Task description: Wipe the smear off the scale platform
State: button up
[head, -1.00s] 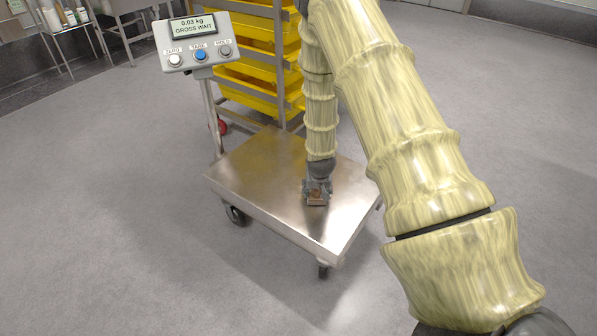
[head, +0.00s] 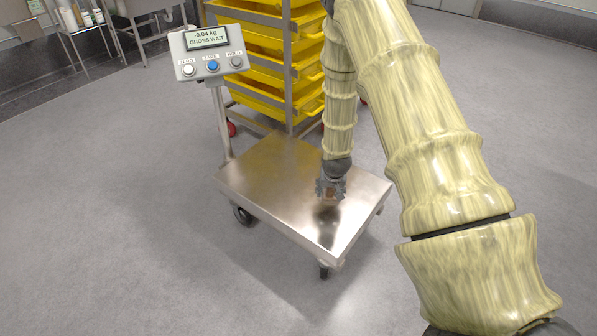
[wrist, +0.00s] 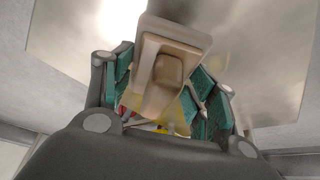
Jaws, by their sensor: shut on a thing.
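The scale platform (head: 265,195) is a flat steel plate on casters, seen whole in the head view and as bright metal in the wrist view (wrist: 80,45). My gripper (head: 331,188) points down over the right-hand part of the platform. It is shut on a tan block with a raised grip (wrist: 168,70), held between green-faced fingers. A dark reflection lies on the steel below the block; a gap seems to show, but contact is hard to tell. I cannot make out a distinct smear; a faint yellowish tint on the plate may be tray reflection.
The scale display (head: 207,40) on a post at the platform's far left corner reads -0.04 kg, GROSS WAIT. A rack of yellow trays (head: 262,75) stands close behind the platform. A sink and small shelf stand at the back left. The floor in front is clear.

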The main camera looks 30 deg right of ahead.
jog(key=shift+r+p, duration=0.65)
jog(key=shift+r, duration=0.5)
